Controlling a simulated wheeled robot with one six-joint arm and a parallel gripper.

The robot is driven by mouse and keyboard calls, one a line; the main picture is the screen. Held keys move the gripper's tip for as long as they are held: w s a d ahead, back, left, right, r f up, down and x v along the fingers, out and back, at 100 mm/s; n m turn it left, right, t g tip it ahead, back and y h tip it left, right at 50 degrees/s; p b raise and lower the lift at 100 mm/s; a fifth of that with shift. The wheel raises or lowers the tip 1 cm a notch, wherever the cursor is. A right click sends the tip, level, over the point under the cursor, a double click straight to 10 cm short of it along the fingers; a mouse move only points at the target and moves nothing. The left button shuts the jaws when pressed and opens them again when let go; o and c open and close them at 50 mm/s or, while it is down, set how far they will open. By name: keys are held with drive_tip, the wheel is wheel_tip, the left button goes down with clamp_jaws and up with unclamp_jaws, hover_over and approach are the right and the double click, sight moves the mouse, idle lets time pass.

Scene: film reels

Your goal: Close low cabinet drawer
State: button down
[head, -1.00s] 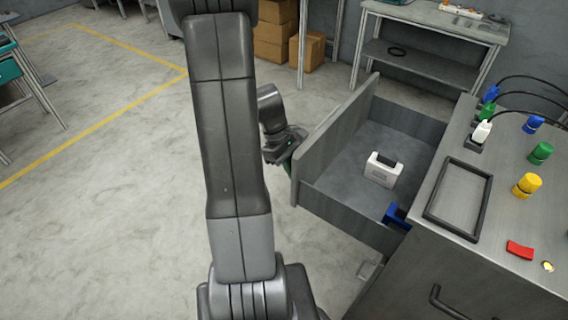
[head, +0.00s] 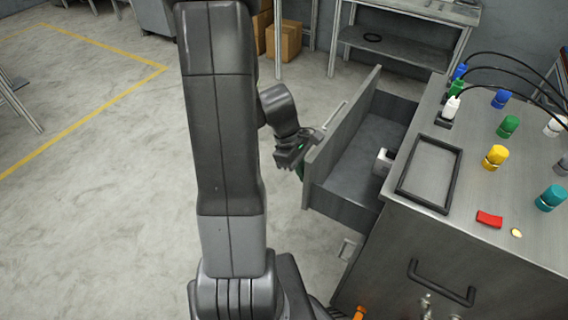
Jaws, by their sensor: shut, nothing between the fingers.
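The low cabinet (head: 420,250) is grey metal and stands at the right. Its drawer (head: 345,200) is partly pulled out to the left, with its front panel (head: 328,140) facing my arm. A white box-like item (head: 383,160) lies in the drawer, partly hidden by the cabinet top. My gripper (head: 303,165) is at the outer face of the drawer front. It is shut with nothing in it. Its fingertips are partly hidden, and I cannot tell for certain whether they touch the panel.
On the cabinet top are a black-framed tray (head: 430,172), several coloured knobs (head: 495,156), a red block (head: 489,219) and cabled plugs (head: 452,108). A dark handle (head: 440,284) is on the cabinet's near side. A shelf table (head: 405,45) stands behind.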

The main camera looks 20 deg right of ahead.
drive_tip(key=s+d, duration=0.9)
drive_tip(key=s, duration=0.1)
drive_tip(key=shift+s+b, duration=0.2)
drive_tip(key=shift+b, duration=0.15)
drive_tip(key=shift+w+a, duration=0.1)
